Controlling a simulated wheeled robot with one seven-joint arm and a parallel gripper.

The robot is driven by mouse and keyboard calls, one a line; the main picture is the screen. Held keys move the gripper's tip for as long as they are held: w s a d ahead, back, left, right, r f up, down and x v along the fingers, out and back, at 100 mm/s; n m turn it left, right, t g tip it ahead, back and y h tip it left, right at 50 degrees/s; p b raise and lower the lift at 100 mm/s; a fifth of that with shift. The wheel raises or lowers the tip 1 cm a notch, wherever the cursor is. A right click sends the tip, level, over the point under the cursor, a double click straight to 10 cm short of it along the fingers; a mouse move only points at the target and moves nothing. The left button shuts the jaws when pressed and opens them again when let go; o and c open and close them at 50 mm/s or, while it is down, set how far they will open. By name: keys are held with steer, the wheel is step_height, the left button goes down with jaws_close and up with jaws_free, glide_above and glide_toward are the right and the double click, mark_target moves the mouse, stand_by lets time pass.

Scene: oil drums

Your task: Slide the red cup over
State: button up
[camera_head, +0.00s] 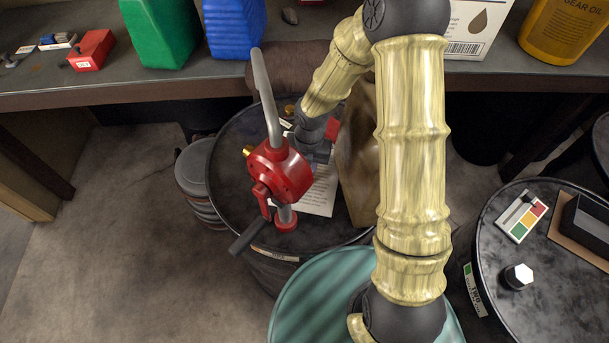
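A small patch of red (332,128) shows beside my gripper on the black drum top; it may be the red cup, but most of it is hidden and its shape is unclear. My gripper (316,153) points down over the drum, close to that red patch. Its fingers are dark and partly hidden behind the red hand pump, so I cannot tell whether they are open or touching anything. The black drum (228,180) stands in the middle of the view, below the bench.
The red hand pump (282,172) with a long grey lever stands left of my gripper. A brown board-like object (360,165) stands to the right. A white sheet (321,195) lies on the drum. Another black drum (505,310) is at right. The bench (150,90) runs behind.

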steer(key=f, duration=0.5)
steer(key=shift+a, duration=0.2)
jaws_close()
